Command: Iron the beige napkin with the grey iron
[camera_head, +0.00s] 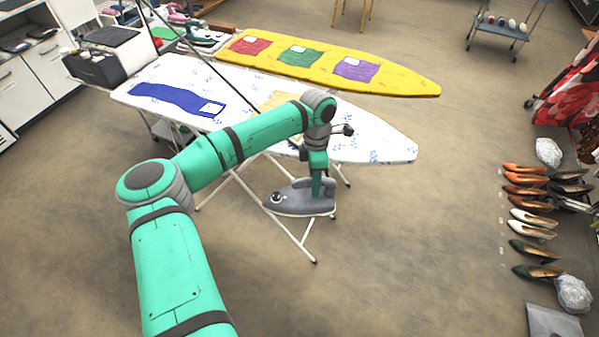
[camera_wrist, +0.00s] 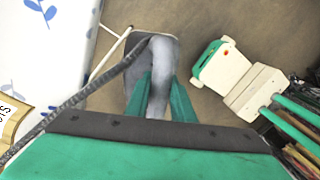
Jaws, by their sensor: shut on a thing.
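The grey iron (camera_head: 292,203) hangs in my gripper (camera_head: 318,180) in front of the near edge of the white blue-patterned ironing board (camera_head: 390,147), off the board and above the floor. In the wrist view, my gripper (camera_wrist: 160,88) has its two teal fingers shut around the iron's handle, with the iron (camera_wrist: 167,55) beyond them. The beige napkin (camera_head: 275,100) lies on the white board, partly hidden behind my arm. A beige corner of it with a white label (camera_wrist: 12,128) shows at the left edge of the wrist view.
A blue cloth (camera_head: 175,97) lies on the same board's left part. Behind it stands a yellow board (camera_head: 410,85) with red, green and purple cloths. A dark cord (camera_wrist: 85,92) runs from the iron. Shoes (camera_head: 530,218) line the floor at right; floor between is clear.

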